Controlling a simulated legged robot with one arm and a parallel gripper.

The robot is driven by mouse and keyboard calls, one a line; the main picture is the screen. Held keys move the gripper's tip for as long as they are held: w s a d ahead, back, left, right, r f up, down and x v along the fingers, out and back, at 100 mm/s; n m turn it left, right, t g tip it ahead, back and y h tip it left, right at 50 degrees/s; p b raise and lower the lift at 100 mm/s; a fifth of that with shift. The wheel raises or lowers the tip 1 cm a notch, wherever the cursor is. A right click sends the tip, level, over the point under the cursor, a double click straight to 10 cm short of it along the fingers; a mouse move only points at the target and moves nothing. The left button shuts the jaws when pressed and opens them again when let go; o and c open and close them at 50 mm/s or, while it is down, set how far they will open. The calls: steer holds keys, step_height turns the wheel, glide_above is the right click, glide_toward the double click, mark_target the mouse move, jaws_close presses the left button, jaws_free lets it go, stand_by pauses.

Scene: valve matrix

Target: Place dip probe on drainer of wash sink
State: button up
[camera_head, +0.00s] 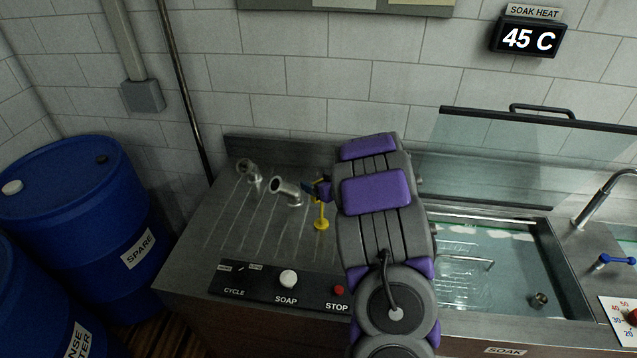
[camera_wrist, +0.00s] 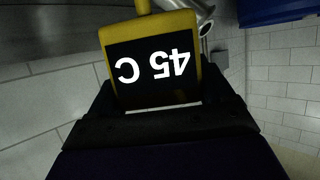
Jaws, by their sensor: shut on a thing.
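The dip probe is yellow (camera_head: 321,213), with a slim shaft and a wider lower end pointing down. Its yellow-framed display (camera_wrist: 153,68) fills the middle of the wrist view and reads 45 C, upside down. My gripper (camera_head: 316,190) is shut on the probe's upper part, and my arm hides much of that area. The probe is over the right part of the grooved steel drainer (camera_head: 232,228) of the wash sink. I cannot tell whether its lower end touches the drainer.
Metal pipe fittings (camera_head: 287,188) stand on the drainer, left of the probe. A control panel (camera_head: 258,283) with knobs runs along the front. The water-filled soak basin (camera_head: 515,265) with a raised glass lid (camera_head: 530,160) is right. Blue drums (camera_head: 85,215) stand left.

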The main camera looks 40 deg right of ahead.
steer(key=o, duration=0.7)
steer(key=shift+a, duration=0.2)
steer(key=shift+o, duration=1.3)
steer(key=shift+a+r, duration=0.1)
steer(key=shift+a, duration=0.25)
steer(key=shift+s+d+r, duration=0.15)
steer(key=shift+s+d, duration=0.15)
steer(key=shift+s, duration=0.15)
steer(key=p+v, duration=0.2)
steer(key=v, duration=0.8)
steer(key=s+a+r+m+g+h, duration=0.1)
steer(key=s+a+r+g+h, duration=0.4)
steer(key=r, duration=0.3)
steer(key=s+a+n+g+y, duration=0.1)
steer(key=s+a+g+y, duration=0.2)
steer(key=s+a, duration=0.9)
steer(key=s+a+r+n+g+y, duration=0.1)
steer(key=s+a+g+y, duration=0.2)
steer(key=s+a+g, duration=0.4)
steer(key=s+a, duration=0.5)
steer(key=a, duration=0.7)
steer(key=shift+s+r, duration=0.15)
steer(key=shift+s, duration=0.2)
